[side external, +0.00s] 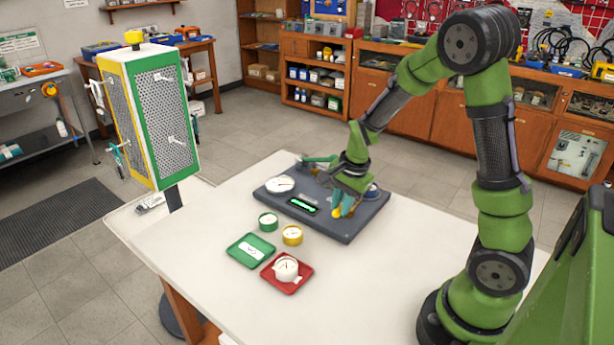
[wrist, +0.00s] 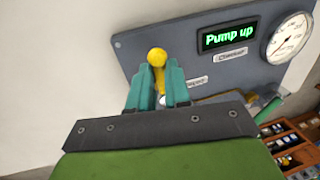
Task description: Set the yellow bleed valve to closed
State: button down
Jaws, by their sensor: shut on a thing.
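The yellow bleed valve (wrist: 156,56) has a round knob on a narrow lever. It stands at the edge of the dark testbench panel (wrist: 140,43) in the wrist view. Its yellow end (side external: 336,212) also shows low beside my fingers in the side view. My gripper (wrist: 158,88) has its teal fingers on both sides of the lever and is shut on it, with the knob sticking out beyond the fingertips. The lower part of the lever is hidden between the fingers. My gripper (side external: 346,204) is over the right part of the panel in the side view.
The panel carries a display (wrist: 229,35) reading "Pump up" and a white dial gauge (wrist: 290,38). In front are a green tray (side external: 240,257), a red tray (side external: 272,282) bearing a white gauge (side external: 287,266), a green round part (side external: 268,222) and a yellow one (side external: 292,235).

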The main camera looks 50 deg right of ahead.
jog(key=shift+w, duration=0.1)
jog(key=c, duration=1.1)
grip_release()
jog(key=shift+r, duration=0.1)
jog(key=s+r, duration=0.1)
jog(key=r, duration=0.4)
jog(key=s+r, duration=0.1)
jog(key=r, duration=0.5)
jog(key=s+r, duration=0.1)
jog(key=r, duration=0.4)
jog(key=shift+s+r, duration=0.2)
